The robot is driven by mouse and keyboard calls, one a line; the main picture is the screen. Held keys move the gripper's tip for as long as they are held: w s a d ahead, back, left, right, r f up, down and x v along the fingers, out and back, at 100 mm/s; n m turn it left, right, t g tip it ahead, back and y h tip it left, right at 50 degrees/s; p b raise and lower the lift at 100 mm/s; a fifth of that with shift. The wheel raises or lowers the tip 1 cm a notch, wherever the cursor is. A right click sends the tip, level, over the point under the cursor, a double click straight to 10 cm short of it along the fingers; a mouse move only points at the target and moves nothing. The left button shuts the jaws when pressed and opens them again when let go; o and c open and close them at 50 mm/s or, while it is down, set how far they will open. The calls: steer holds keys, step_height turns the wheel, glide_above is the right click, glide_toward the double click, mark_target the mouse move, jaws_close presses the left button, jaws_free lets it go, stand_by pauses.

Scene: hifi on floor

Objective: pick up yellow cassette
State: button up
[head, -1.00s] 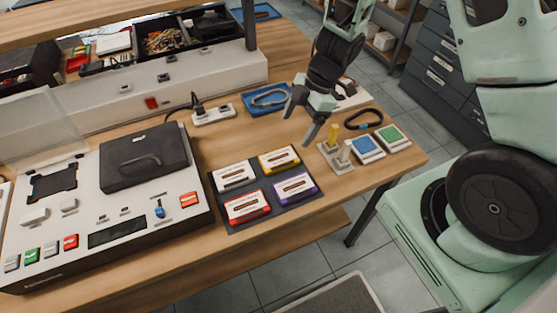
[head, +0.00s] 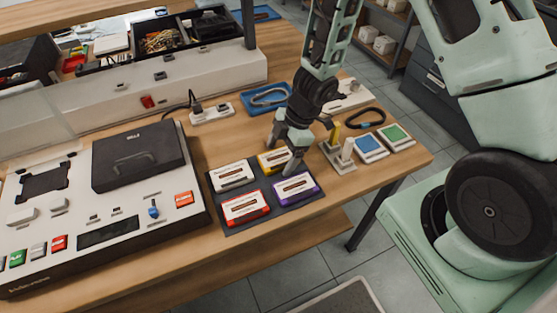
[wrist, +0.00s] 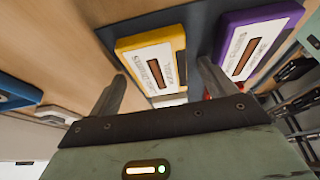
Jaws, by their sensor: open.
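The yellow cassette (head: 268,160) lies on a dark mat (head: 240,188) at its back right slot, with its right part hidden behind my gripper in the head view. In the wrist view the yellow cassette (wrist: 152,62), with a white label, lies ahead of the fingers. My gripper (head: 284,158) is open and empty, just over the cassette's right side; in the wrist view its two fingers (wrist: 158,88) stand apart, the right one near the gap beside the purple cassette (wrist: 255,45). I cannot tell whether a finger touches anything.
White (head: 232,176), red (head: 245,207) and purple (head: 295,189) cassettes share the mat. A large cassette deck (head: 120,205) stands at the left. A blue tray (head: 266,98) lies behind.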

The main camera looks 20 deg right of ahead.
stand_by(0.4)
steer(key=shift+f, duration=0.1)
steer(key=c, duration=1.1)
